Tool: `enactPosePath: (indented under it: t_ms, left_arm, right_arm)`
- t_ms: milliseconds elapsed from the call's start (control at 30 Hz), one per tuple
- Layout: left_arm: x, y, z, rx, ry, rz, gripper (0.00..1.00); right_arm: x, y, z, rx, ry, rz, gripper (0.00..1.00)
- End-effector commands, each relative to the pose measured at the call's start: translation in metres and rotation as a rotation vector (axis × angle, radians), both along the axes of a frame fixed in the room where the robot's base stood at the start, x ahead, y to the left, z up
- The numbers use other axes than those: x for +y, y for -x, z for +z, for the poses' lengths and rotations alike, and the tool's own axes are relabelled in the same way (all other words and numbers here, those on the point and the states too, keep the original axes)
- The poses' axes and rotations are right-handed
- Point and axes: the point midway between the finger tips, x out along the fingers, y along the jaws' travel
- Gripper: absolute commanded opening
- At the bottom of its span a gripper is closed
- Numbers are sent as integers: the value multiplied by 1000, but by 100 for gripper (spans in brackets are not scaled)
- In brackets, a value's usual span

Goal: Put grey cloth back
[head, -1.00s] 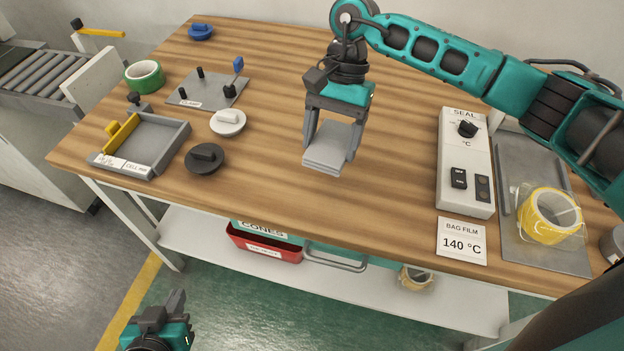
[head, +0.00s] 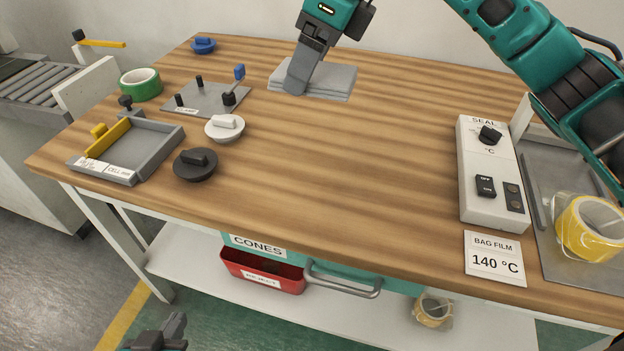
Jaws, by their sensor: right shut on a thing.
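The grey cloth (head: 335,80) is a flat folded stack near the back middle of the wooden table. It appears to lie on or just above the tabletop. My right gripper (head: 296,88) reaches down at the cloth's left side and is shut on it; one finger hides the other and part of the cloth. My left gripper (head: 172,328) is low at the bottom edge, in front of the table and away from the cloth. Its fingers are seen edge-on, so its opening is unclear.
The wooden table (head: 330,170) is clear in the middle. At left are a grey tray (head: 160,152), black knobbed disc (head: 195,166), white disc (head: 225,128), clamp plate (head: 205,98) and green tape (head: 140,84). At right stand the sealer box (head: 487,150) and bagged yellow tape (head: 590,228).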

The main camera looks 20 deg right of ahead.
Motion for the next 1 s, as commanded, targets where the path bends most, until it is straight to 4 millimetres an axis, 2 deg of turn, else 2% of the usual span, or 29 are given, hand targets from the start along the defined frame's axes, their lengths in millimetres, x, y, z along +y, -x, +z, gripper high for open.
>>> enactPosePath:
  t_ms: [300, 500, 767, 1000]
  left_arm:
    - [0, 1, -19, 3, 1, 0, 0]
    - [0, 4, -30, 11, 0, 1, 0]
    - [0, 5, -34, 13, 0, 0, 0]
    - [0, 4, -41, 13, 0, 0, 0]
  right_arm:
    - [-1, 1, -87, 8, 2, -1, 43]
    - [-1, 1, -132, 6, 3, -1, 43]
    - [-1, 0, -153, 3, 2, -1, 43]
    - [-1, 1, -188, 5, 3, -1, 43]
